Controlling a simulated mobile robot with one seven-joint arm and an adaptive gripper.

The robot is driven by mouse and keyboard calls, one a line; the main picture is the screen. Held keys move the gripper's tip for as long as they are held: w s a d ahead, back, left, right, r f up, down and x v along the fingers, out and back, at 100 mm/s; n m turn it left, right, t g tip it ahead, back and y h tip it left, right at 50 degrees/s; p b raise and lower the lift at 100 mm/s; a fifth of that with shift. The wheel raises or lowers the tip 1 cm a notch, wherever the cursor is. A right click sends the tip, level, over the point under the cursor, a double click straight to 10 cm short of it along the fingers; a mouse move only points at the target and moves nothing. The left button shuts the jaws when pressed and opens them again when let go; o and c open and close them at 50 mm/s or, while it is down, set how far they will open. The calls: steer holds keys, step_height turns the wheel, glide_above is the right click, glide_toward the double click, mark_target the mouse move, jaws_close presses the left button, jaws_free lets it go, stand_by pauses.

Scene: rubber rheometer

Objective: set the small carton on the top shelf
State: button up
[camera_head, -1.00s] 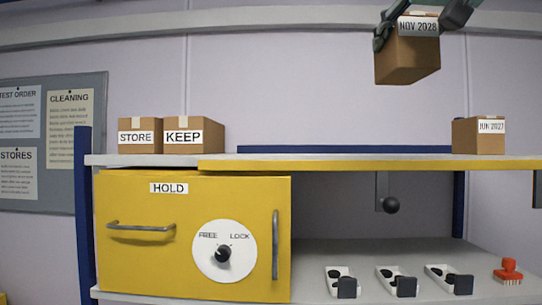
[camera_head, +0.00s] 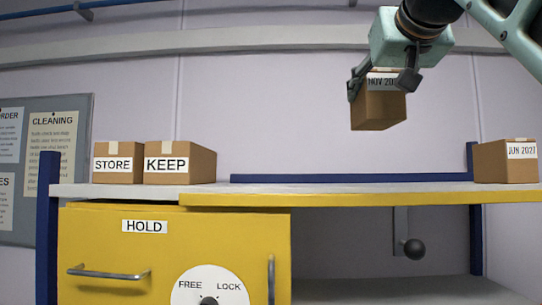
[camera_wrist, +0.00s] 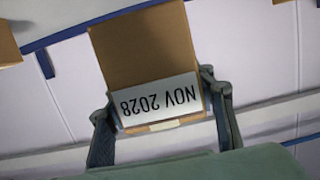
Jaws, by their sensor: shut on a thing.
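A small brown carton (camera_head: 376,106) with a white label reading NOV 2028 is held in the air above the top shelf (camera_head: 300,189). My gripper (camera_head: 382,84) is shut on it, one finger on each side of its upper part. In the wrist view the carton (camera_wrist: 143,58) sits between the two fingers (camera_wrist: 160,110), its label upside down. Clear space shows between the carton's underside and the shelf. The shelf has a pale top and a yellow front edge.
Cartons marked STORE (camera_head: 118,165) and KEEP (camera_head: 180,164) stand at the shelf's left. A JUN 2027 carton (camera_head: 506,162) stands at its right end. The shelf between them is bare, with a blue rail (camera_head: 340,178) behind. A yellow HOLD cabinet (camera_head: 150,258) is below.

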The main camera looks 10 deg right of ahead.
mark_target(356, 129)
steer(key=w, duration=0.1)
steer(key=w+a+f, duration=0.1)
steer(key=w, duration=0.1)
steer(key=w+a+f, duration=0.1)
steer(key=shift+w, duration=0.15)
steer(key=shift+w+a+f, duration=0.3)
steer(key=shift+w+f, duration=0.45)
steer(key=shift+f, duration=0.7)
steer(key=shift+w+a+f, duration=0.25)
steer(key=shift+w+f, duration=0.45)
steer(key=shift+f, duration=0.8)
steer(key=shift+w+a+f, duration=0.3)
steer(key=shift+w+f, duration=0.45)
steer(key=shift+f, duration=0.7)
steer(key=shift+f, duration=0.2)
steer(key=o, duration=1.5)
steer(key=shift+o, duration=0.2)
